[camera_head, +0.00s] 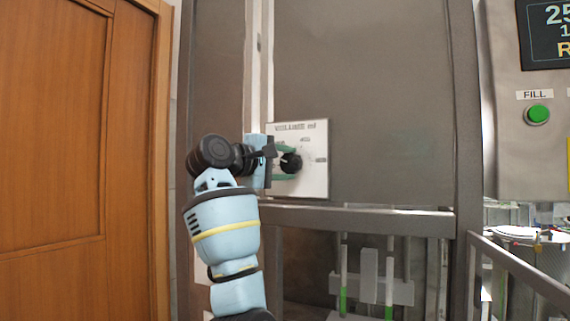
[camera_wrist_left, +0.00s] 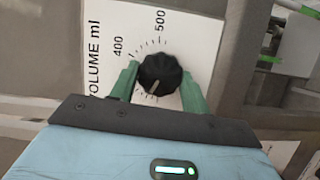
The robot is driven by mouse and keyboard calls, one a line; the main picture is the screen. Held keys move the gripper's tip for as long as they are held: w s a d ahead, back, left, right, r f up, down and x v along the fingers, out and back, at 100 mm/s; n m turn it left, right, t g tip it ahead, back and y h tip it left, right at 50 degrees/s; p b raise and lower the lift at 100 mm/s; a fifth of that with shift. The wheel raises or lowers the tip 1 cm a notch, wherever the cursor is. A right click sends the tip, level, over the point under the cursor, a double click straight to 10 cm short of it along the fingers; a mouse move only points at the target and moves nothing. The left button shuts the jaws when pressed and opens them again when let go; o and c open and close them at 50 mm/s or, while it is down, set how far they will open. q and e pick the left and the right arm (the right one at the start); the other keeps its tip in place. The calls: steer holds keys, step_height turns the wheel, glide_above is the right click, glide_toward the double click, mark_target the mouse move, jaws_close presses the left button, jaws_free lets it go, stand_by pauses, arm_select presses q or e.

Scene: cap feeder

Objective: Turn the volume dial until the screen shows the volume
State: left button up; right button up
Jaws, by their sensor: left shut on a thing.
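The black volume dial (camera_head: 291,161) sits on a white plate (camera_head: 315,180) marked "VOLUME ml" on the grey machine front. In the left wrist view the dial (camera_wrist_left: 160,74) has a pale pointer line, and the plate shows the marks 400 and 500. My left gripper (camera_head: 287,162) is shut on the dial, with one green finger on either side of it in the left wrist view (camera_wrist_left: 158,84). The screen (camera_head: 548,35) at the top right is cut off by the frame edge; "25", "1" and "R" show on it. My right gripper is not in view.
A green button (camera_head: 537,114) under a "FILL" label is on the panel at the right. A metal rail (camera_head: 360,219) runs below the plate. A wooden door (camera_head: 60,160) stands at the left. A round machine part (camera_head: 525,236) is at the lower right.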

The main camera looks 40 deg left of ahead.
arm_select(q)
steer(key=o, duration=1)
steer(key=shift+a, duration=0.1)
steer(key=shift+s+a+r, duration=0.1)
steer(key=shift+s+a, duration=0.05)
steer(key=shift+s, duration=1.85)
steer(key=shift+s+a, duration=0.15)
steer(key=shift+s, duration=1.8)
